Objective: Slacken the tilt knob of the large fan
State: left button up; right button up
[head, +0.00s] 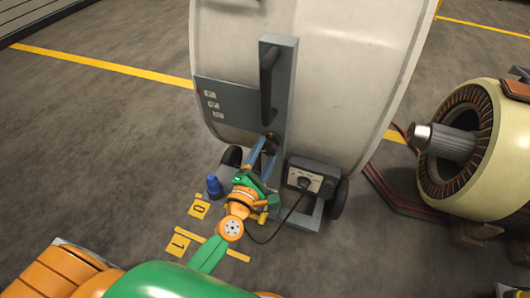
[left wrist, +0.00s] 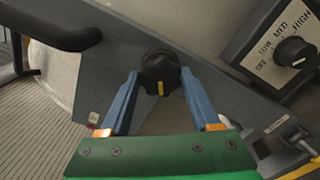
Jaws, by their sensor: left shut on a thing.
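The large fan (head: 310,75) is a big off-white drum on a wheeled grey stand (head: 285,85). Its tilt knob is a dark lobed knob (left wrist: 160,70) with a yellow mark, on the grey bar in the left wrist view. In the head view the knob is mostly hidden by the blue fingers. My left gripper (head: 264,146) reaches the stand's upright from below. In the left wrist view the gripper's blue fingers (left wrist: 161,78) are shut on the knob, one on each side. My right gripper is not in view.
A control box (head: 311,178) with a speed dial (left wrist: 294,51) sits right of the gripper. A black handle (head: 268,82) is above the knob. A blue object (head: 214,186) stands on the floor left of my arm. A motor-like machine (head: 460,150) stands at right.

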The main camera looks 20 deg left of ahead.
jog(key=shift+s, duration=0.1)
pick_arm(q)
jog(key=o, duration=1.4)
jog(key=s, duration=0.7)
jog(key=shift+a, duration=0.1)
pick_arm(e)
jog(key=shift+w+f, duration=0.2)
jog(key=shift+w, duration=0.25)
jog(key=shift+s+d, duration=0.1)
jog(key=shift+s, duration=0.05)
